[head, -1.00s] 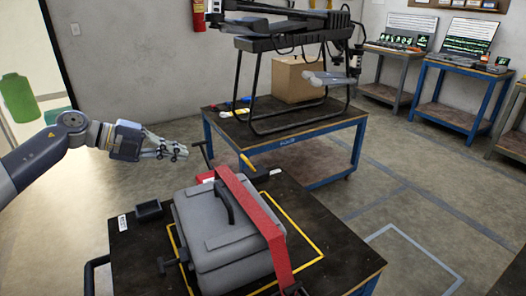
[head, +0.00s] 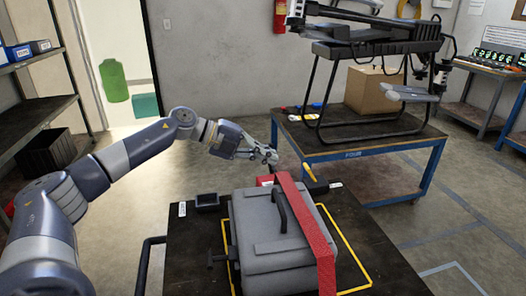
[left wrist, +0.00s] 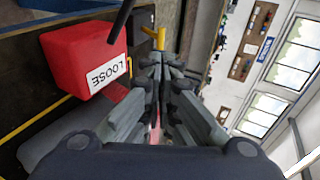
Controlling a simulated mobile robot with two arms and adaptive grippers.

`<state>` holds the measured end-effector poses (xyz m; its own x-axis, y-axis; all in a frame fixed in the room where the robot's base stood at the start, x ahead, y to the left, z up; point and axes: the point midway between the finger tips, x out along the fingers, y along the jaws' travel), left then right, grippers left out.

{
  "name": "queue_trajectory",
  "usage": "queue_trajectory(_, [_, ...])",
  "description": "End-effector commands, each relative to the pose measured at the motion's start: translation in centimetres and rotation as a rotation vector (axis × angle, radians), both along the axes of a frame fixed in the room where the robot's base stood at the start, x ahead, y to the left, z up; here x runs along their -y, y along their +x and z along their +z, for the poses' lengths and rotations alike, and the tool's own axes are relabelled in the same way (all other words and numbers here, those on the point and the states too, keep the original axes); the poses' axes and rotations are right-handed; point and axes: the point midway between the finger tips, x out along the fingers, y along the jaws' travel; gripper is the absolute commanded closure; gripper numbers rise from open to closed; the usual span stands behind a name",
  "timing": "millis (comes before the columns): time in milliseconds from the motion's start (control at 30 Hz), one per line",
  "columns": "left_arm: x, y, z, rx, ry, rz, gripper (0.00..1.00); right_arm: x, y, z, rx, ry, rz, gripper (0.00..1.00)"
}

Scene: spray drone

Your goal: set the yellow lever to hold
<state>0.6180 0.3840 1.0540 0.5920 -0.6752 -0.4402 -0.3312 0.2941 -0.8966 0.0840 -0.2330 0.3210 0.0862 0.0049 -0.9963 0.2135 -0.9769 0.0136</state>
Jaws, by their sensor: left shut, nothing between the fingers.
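The yellow lever (head: 311,172) sticks up tilted from a dark block at the far edge of the black-topped table, behind the grey case. It also shows in the left wrist view (left wrist: 154,36), just beyond my fingertips. My left gripper (head: 274,158) is shut and empty, to the left of the lever and seemingly apart from it. In the left wrist view its fingers (left wrist: 160,62) are together and point towards the lever. A white label (head: 335,185) lies beside the lever's block, too small to read. My right gripper is out of view.
A red block (left wrist: 82,58) labelled LOOSE, with a black rod, stands close beside my fingers. The grey case (head: 265,230) under a red strap (head: 312,235) fills much of the table (head: 190,255). A blue-framed table (head: 350,152) with a drone stands behind.

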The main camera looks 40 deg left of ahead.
Motion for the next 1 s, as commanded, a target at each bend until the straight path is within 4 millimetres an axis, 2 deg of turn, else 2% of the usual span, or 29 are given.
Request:
queue_trajectory(100, [2.1,1.6,-0.9,0.000,-0.003,-0.003,1.00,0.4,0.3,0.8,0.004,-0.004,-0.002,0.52])
queue_trajectory(400, [5.6,4.8,-3.3,0.000,-0.001,-0.002,1.00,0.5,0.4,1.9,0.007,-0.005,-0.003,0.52])
queue_trajectory(600, [6.4,5.6,-4.1,0.001,0.001,0.000,1.00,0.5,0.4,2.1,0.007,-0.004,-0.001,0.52])
queue_trajectory(1000, [6.5,5.7,-4.2,0.000,0.002,0.000,1.00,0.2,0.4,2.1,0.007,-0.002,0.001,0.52])
